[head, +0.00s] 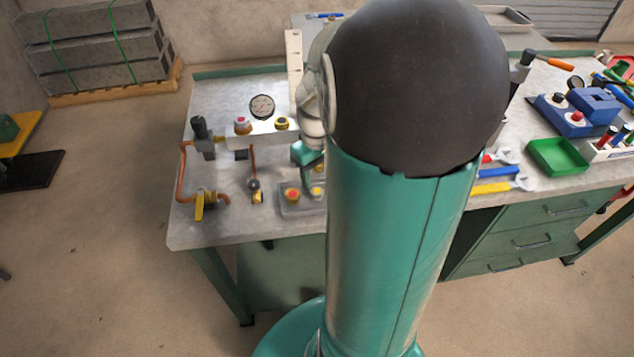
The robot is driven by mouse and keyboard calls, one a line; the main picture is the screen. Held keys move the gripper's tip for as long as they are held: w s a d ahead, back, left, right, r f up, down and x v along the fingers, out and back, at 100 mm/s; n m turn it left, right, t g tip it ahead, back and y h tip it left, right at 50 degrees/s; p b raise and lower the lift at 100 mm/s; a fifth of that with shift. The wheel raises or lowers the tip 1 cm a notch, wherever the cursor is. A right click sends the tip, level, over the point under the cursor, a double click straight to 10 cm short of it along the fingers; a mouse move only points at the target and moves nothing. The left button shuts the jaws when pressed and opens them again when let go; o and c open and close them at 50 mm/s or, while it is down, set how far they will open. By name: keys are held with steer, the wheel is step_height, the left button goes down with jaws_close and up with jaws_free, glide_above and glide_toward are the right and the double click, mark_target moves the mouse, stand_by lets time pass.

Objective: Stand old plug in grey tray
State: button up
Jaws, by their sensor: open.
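A small grey tray (290,211) lies near the front edge of the bench, just left of my arm. A plug with a red and orange top (292,195) stands upright in it, and a yellow-topped piece (316,191) is at its right side. I cannot tell from this view which piece is the old plug. My gripper (311,170) is open, directly above the tray's back right part and close to the yellow-topped piece. My arm hides the tray's right end, and I cannot tell whether the fingers touch anything.
Behind the tray, a pale manifold block (262,133) carries a gauge (262,106), a red-topped fitting (242,125) and a yellow-topped one (282,123). Copper piping with a yellow-handled valve (204,202) is at left. A green bin (558,156) and a blue box (572,116) stand at right.

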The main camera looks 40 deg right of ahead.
mark_target(317, 191)
step_height(317, 191, up, 7)
steer(key=s+a+r+t, duration=0.2)
steer(key=a+r, duration=0.2)
steer(key=a, duration=0.7)
steer(key=s+a+r+t, duration=0.3)
steer(key=a+r, duration=0.1)
steer(key=a, duration=0.7)
steer(key=shift+s+r+n+t, duration=0.15)
steer(key=shift+r+n+t, duration=0.15)
steer(key=shift+r+n, duration=0.1)
